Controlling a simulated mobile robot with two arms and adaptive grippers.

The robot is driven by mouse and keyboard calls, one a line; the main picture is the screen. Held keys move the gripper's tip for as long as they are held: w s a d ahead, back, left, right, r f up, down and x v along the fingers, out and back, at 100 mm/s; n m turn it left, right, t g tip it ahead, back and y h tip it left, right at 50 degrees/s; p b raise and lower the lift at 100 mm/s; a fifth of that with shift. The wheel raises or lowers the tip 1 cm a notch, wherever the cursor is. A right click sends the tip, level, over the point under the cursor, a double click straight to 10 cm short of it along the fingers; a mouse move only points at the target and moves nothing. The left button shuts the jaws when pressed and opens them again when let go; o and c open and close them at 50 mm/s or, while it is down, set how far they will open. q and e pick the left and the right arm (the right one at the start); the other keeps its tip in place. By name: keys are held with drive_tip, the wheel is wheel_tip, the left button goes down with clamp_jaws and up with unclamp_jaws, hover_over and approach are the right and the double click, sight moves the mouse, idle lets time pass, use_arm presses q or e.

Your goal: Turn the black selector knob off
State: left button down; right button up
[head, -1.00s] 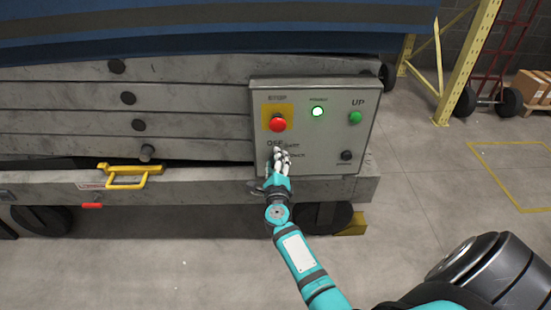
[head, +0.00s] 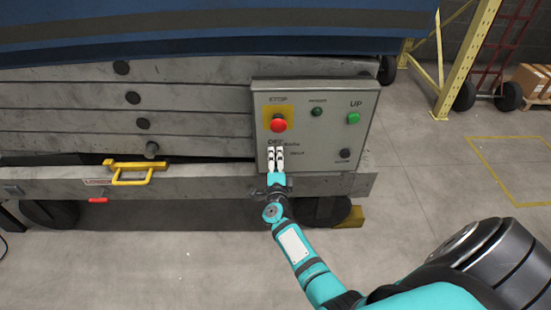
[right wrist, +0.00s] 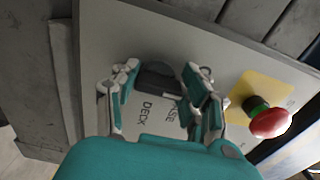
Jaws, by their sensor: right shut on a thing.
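The grey control panel (head: 325,140) is fixed to the front of the lift. My right gripper (head: 276,155) reaches its lower left part, under the red stop button (head: 278,125). In the right wrist view the black selector knob (right wrist: 158,82) sits between the two fingers of my right gripper (right wrist: 163,80), which is shut on it. The OFF label shows just above the fingers in the head view, where the knob is hidden behind them. The indicator lamp (head: 317,111) at the panel's top is dark green and unlit. My left gripper is not in view.
A green UP button (head: 353,118) and a small black knob (head: 345,155) are on the panel's right side. A yellow handle (head: 132,173) is on the lift's frame to the left. Open floor lies in front and to the right.

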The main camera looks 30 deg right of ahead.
idle(0.3)
drive_tip(key=o, duration=1.2)
drive_tip(key=shift+c, duration=0.2)
drive_tip(key=v, duration=0.7)
drive_tip(key=shift+s, duration=0.25)
drive_tip(key=shift+a, duration=0.2)
